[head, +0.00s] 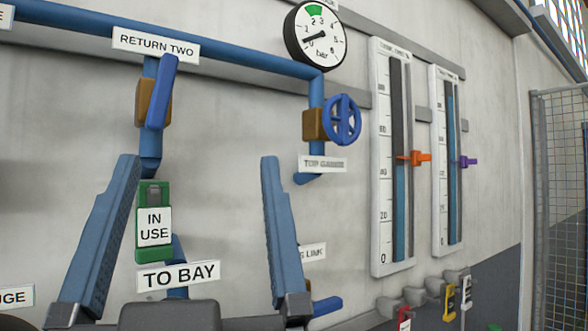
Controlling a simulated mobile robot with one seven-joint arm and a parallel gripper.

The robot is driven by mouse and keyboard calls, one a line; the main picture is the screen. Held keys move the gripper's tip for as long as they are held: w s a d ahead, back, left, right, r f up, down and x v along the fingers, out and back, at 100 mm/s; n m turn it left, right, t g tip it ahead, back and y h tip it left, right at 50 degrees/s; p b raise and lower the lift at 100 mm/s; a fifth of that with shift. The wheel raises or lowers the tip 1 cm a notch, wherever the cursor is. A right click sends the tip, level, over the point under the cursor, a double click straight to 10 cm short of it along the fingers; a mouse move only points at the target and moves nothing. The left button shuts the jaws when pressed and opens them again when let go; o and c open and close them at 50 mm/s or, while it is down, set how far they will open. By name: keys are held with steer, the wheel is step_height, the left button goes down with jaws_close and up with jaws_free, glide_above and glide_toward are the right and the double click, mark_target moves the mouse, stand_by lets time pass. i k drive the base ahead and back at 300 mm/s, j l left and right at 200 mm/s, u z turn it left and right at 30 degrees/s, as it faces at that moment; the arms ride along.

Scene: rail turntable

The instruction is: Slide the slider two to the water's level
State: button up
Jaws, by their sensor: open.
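Two upright level gauges are on the wall at the right. The left gauge (380,215) carries an orange slider (415,158), close to the top of its blue water column (400,215). The right gauge (438,200) carries a purple slider (467,162), well below the top of its taller blue water column (452,130). The header plates are too small to read, so no number two shows on either slider. My gripper (198,160) is open with blue fingers pointing up, left of both gauges. Nothing shows held between the fingers.
A green IN USE tag (154,225) appears between my fingers, under the blue lever (160,92). A blue handwheel (342,120) and dial (315,38) sit left of the gauges. Hooks with coloured tags (450,300) are below; a mesh fence (562,200) stands right.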

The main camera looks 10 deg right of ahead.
mark_target(464, 160)
steer(key=z, duration=1.15)
